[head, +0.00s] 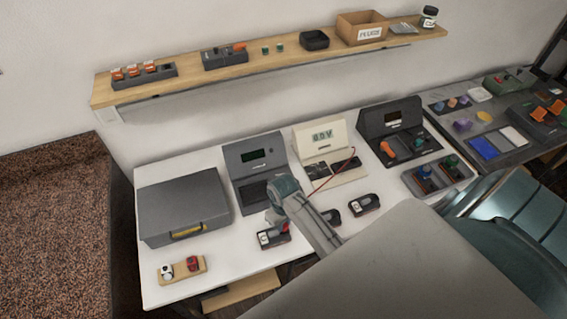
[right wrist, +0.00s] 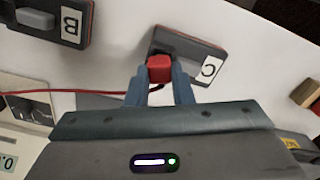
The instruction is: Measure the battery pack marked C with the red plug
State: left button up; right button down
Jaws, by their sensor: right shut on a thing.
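My right gripper (head: 274,217) is shut on the red plug (right wrist: 159,68), which shows between its blue-grey fingers in the right wrist view. A red lead (head: 330,178) runs from the plug to the cream meter (head: 318,134), whose display reads about 0.0 V. The dark battery pack marked C (right wrist: 197,52) lies on the white table just beyond the fingertips. The plug overlaps its near edge in the right wrist view; I cannot tell if they touch. In the head view this pack (head: 272,237) is just below the gripper. My left gripper is not in view.
The battery pack marked B (right wrist: 45,22) and another pack (head: 364,204) lie to the right of C in the head view. A grey case (head: 183,203) and a wooden block (head: 198,264) with a red and a white piece stand left. A grey device (head: 250,160) stands behind.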

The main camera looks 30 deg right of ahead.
jog(key=shift+f, duration=0.45)
dwell(0.4)
jog(key=c, duration=0.9)
grip_release()
jog(key=shift+r, duration=0.3)
jog(key=shift+r, duration=1.1)
jog(key=shift+r, duration=0.15)
jog(key=shift+r, duration=2.95)
jog(key=shift+s, duration=0.1)
